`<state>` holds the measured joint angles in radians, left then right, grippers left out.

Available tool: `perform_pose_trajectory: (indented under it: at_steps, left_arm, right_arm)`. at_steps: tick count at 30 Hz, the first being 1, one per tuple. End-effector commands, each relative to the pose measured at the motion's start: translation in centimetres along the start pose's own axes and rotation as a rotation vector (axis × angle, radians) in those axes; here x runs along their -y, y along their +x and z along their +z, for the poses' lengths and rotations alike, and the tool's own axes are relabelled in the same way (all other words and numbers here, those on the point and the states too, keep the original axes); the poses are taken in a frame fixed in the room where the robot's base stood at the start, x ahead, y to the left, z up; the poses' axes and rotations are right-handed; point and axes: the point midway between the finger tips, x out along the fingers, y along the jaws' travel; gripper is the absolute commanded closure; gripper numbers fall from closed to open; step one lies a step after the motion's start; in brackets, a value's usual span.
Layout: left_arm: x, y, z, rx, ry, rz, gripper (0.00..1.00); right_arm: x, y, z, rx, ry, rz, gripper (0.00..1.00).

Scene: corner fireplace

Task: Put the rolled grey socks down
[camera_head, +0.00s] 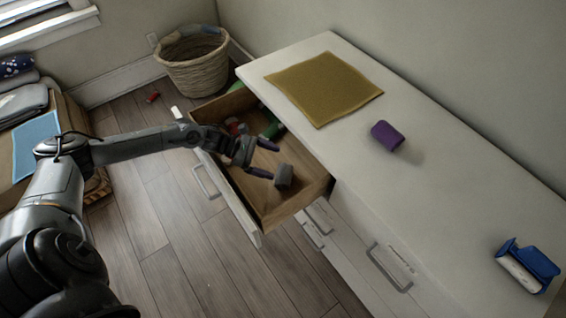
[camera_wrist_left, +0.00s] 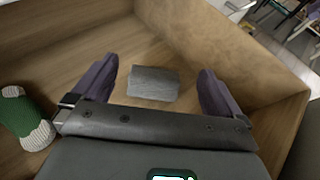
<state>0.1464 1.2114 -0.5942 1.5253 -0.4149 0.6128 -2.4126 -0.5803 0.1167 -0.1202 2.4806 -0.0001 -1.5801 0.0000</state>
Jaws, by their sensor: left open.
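The rolled grey socks (camera_head: 284,175) lie on the floor of the open drawer (camera_head: 318,185), near its right end. In the left wrist view the grey socks (camera_wrist_left: 153,83) lie between and just beyond my fingertips, with clear space on both sides. My left gripper (camera_head: 262,160) is open inside the drawer, with purple-tipped fingers; it also shows in the left wrist view (camera_wrist_left: 160,85). The fingers do not touch the socks in that view. My right gripper is in neither view.
A green and white sock roll (camera_wrist_left: 25,120) lies left of my gripper in the drawer, with red items (camera_head: 236,127) farther back. On the dresser top (camera_head: 450,190) are a mustard cloth (camera_head: 325,88), a purple roll (camera_head: 387,135) and a blue item (camera_head: 530,262). A wicker basket (camera_head: 195,75) stands behind.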

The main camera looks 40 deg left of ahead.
Motion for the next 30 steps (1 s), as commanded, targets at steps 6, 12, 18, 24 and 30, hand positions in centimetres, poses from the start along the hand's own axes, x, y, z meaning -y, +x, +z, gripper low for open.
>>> perform_pose_trajectory:
  at_steps: [6,12,18,24,30]
  left_arm:
    - [0.1,-3.3,0.0,-0.002,-0.001,-0.001,0.00]
    - [0.0,-4.5,0.0,0.001,0.000,-0.001,0.00]
    - [0.0,-4.6,0.0,0.001,0.000,-0.001,0.00]
    - [0.0,-4.6,0.0,0.001,0.000,0.000,0.00]
    - [0.0,-4.8,0.6,0.001,0.000,0.000,0.00]
  right_arm:
    - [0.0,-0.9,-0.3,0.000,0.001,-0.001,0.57]
    - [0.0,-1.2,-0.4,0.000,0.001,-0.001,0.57]
    - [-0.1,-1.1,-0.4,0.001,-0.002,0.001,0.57]
    - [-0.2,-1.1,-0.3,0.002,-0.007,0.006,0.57]
    - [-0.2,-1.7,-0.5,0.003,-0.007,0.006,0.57]
